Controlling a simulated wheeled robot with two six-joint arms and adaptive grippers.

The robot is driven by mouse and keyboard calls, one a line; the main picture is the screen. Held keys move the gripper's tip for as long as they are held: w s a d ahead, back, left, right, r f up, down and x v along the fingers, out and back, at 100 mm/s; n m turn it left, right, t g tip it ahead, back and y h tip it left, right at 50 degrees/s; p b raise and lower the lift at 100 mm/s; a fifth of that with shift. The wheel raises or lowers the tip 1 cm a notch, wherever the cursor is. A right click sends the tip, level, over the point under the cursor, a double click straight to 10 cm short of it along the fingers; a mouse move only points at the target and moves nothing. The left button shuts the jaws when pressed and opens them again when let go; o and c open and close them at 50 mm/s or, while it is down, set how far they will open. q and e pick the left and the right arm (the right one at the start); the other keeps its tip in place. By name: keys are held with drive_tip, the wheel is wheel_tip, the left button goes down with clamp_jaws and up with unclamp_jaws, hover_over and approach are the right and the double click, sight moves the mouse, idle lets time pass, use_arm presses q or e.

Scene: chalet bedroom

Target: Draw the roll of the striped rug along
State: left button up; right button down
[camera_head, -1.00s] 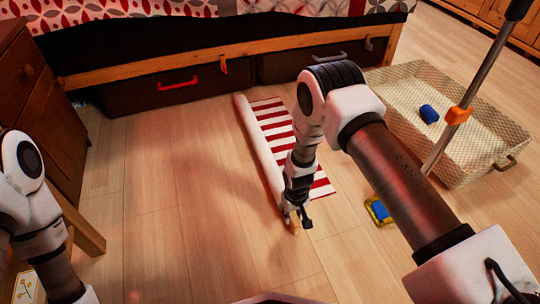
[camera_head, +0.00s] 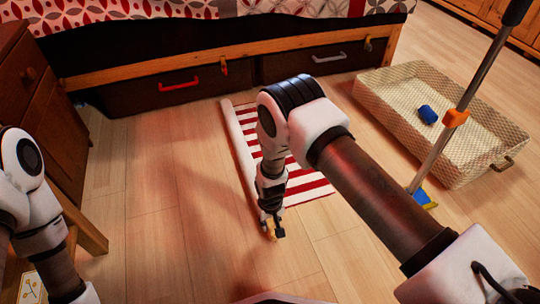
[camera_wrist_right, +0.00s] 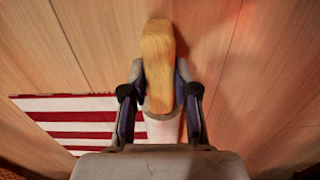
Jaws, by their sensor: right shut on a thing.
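The striped rug (camera_head: 309,188) lies partly flat on the wooden floor, red and white bands showing. Its remaining roll (camera_head: 241,155) is a pale tube along the rug's left edge. My right gripper (camera_head: 271,228) is at the near end of the roll, low over the floor. The right wrist view shows its fingers on either side of a light wooden end piece (camera_wrist_right: 158,65), shut on it. The flat stripes (camera_wrist_right: 75,118) show left of the fingers there. My right arm hides part of the rug. My left arm enters at lower left; its gripper is out of view.
A woven basket (camera_head: 465,169) with a blue item (camera_head: 427,114) stands at right. A pole with an orange clamp (camera_head: 456,117) leans across it, a blue-and-yellow piece (camera_head: 424,199) at its foot. The bed's drawers (camera_head: 160,92) stand behind. Floor left of the roll is clear.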

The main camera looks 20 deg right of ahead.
drive_tip(key=shift+a, duration=0.5)
drive_tip(key=shift+a, duration=2.45)
